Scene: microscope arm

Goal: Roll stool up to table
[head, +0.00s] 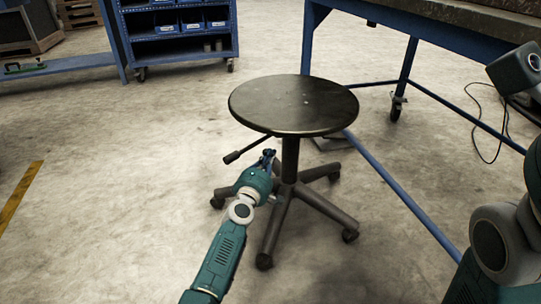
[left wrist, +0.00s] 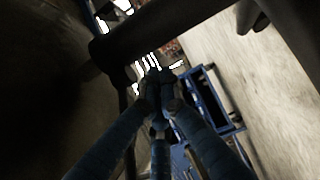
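The stool (head: 293,104) has a round dark seat, a central post, a side lever and a base with several castered legs. It stands upright on the floor, close to the blue-framed table (head: 430,35) at the right. My left gripper (head: 268,156) is below the seat, just left of the post. In the left wrist view, the fingers of my left gripper (left wrist: 161,80) converge with their tips close together, with nothing clearly between them. Dark stool parts (left wrist: 170,38) cross above them there; contact cannot be told. My right arm shows at the right edge, but its gripper is out of view.
A blue shelf cart (head: 180,35) with bins stands at the back left. A table leg with a caster (head: 397,105) and a low blue rail (head: 400,190) lie right of the stool. A cable (head: 490,155) hangs at the right. The floor at left is clear.

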